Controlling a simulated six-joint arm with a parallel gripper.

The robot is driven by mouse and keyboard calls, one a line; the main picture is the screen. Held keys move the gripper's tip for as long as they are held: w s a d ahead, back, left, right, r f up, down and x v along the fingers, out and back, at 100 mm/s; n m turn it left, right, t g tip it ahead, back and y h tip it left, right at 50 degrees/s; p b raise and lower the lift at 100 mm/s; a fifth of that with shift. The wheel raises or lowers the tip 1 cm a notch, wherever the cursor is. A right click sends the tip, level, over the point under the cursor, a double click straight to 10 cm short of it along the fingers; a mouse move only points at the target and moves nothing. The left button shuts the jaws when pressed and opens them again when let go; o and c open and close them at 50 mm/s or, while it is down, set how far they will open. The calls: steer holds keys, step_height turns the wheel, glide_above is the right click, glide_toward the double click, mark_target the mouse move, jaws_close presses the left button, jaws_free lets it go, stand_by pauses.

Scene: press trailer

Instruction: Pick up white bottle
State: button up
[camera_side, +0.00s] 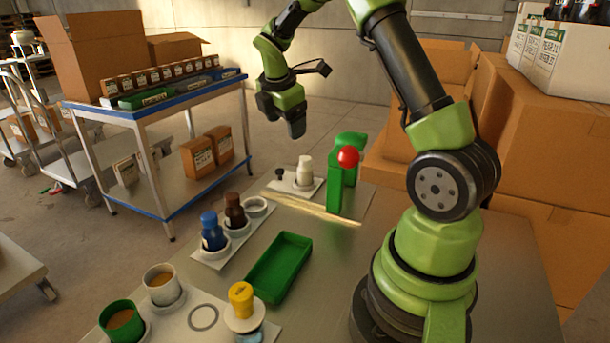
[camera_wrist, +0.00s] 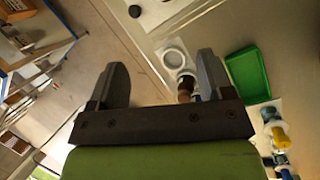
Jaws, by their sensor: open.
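The white bottle (camera_side: 305,171) stands upright on a white plate (camera_side: 285,187) at the far side of the metal table, beside a green press with a red ball (camera_side: 348,157). In the wrist view I cannot make out the bottle; part of its plate (camera_wrist: 153,12) shows at the top edge. My gripper (camera_side: 292,128) hangs in the air above the table's far edge, higher than the bottle and clear of it. In the wrist view its two fingers (camera_wrist: 160,65) are spread wide, with nothing between them.
Near the plate, a holder carries a blue bottle (camera_side: 213,231), a brown bottle (camera_side: 235,212) and an empty ring (camera_side: 257,207). A green tray (camera_side: 278,268) lies in the middle. A blue-edged cart (camera_side: 150,112) stands left. Cardboard boxes (camera_side: 545,155) stand right.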

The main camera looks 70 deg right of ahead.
mark_target(304, 158)
steer(key=d+f+n, duration=0.1)
steer(key=d+f, duration=0.1)
steer(key=f, duration=0.1)
steer(key=d+f+n, duration=0.1)
steer(key=d+f, duration=0.1)
steer(key=f, duration=0.1)
steer(key=d+f+n+g, duration=0.1)
steer(key=d+f, duration=0.1)
steer(key=f, duration=0.1)
steer(key=shift+s+d+f+n, duration=0.3)
steer(key=shift+f, duration=0.1)
steer(key=shift+h, duration=0.3)
steer(key=x, duration=0.6)
steer(key=shift+s, duration=0.1)
steer(key=shift+r, duration=0.1)
steer(key=c, duration=1.2)
steer(key=shift+o, duration=0.2)
steer(key=shift+r, duration=0.1)
